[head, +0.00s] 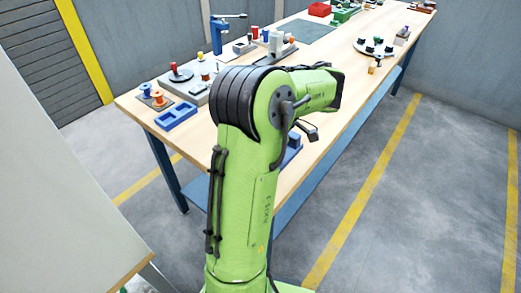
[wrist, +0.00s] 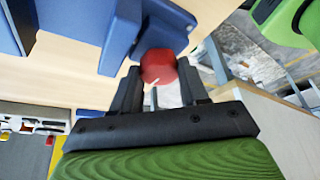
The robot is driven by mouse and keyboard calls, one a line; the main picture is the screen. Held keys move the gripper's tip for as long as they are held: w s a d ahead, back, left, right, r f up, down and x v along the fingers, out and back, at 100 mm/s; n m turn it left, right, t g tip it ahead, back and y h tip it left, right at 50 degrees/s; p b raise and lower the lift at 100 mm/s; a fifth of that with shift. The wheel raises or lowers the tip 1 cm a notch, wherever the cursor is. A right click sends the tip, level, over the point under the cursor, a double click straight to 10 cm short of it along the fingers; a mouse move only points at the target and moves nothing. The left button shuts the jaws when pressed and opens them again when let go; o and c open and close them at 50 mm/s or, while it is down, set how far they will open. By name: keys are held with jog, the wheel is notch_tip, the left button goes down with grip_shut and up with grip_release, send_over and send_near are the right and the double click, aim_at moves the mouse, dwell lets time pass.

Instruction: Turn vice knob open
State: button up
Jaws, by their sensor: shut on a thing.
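The vice is blue; its body (wrist: 140,35) fills the upper part of the wrist view. A red knob (wrist: 158,64) with a small white mark sticks out from it towards me. My gripper (wrist: 160,76) is shut on the knob, with one black finger on each side of it. In the head view, a small part of the blue vice (head: 293,148) shows at the table's near edge, behind my green arm. The arm hides most of the vice, the knob and my fingertips there.
The long wooden table (head: 310,170) runs away to the upper right. The floor (head: 420,200) to the right is clear.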

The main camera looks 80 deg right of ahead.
jog(key=shift+n, duration=0.6)
jog(key=o, duration=1.1)
jog(key=shift+c, duration=0.2)
jog(key=p+v, duration=1.2)
jog(key=v, duration=0.3)
jog(key=shift+d+r+p, duration=0.25)
jog(key=shift+r+p, duration=0.05)
jog(key=shift+r, duration=0.05)
